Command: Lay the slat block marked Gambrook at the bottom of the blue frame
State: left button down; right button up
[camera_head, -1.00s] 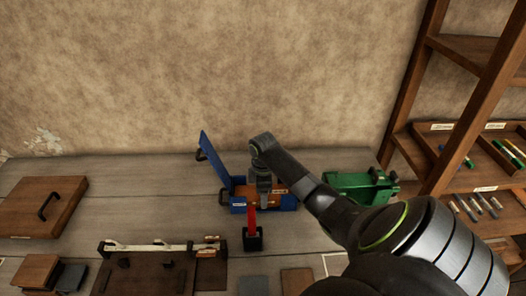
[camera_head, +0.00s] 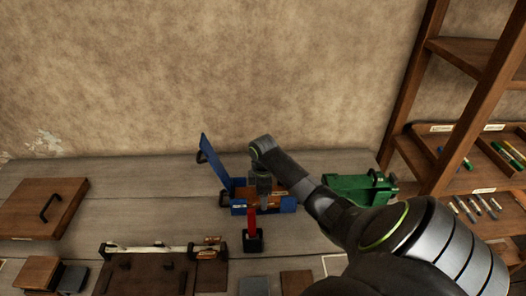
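The blue frame (camera_head: 288,205) stands on the bench with its blue lid (camera_head: 216,158) raised at the left. An orange-brown block (camera_head: 241,192) with a pale label shows inside the frame; its marking is too small to read. My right arm reaches in from the lower right, and my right gripper (camera_head: 264,203) points down at the frame, over or in its opening. Its fingertips are too small and partly hidden to tell whether they hold the block. My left gripper is not in view.
A green frame (camera_head: 362,187) is to the right. A brown fixture (camera_head: 146,276), loose dark and brown blocks (camera_head: 254,286) and a wooden lid (camera_head: 42,207) lie around. Shelves stand at right.

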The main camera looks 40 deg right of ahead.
jog(key=o, duration=1.4)
jog(key=shift+o, duration=0.2)
notch_tip(320, 180, up, 7)
jog(key=p, duration=0.8)
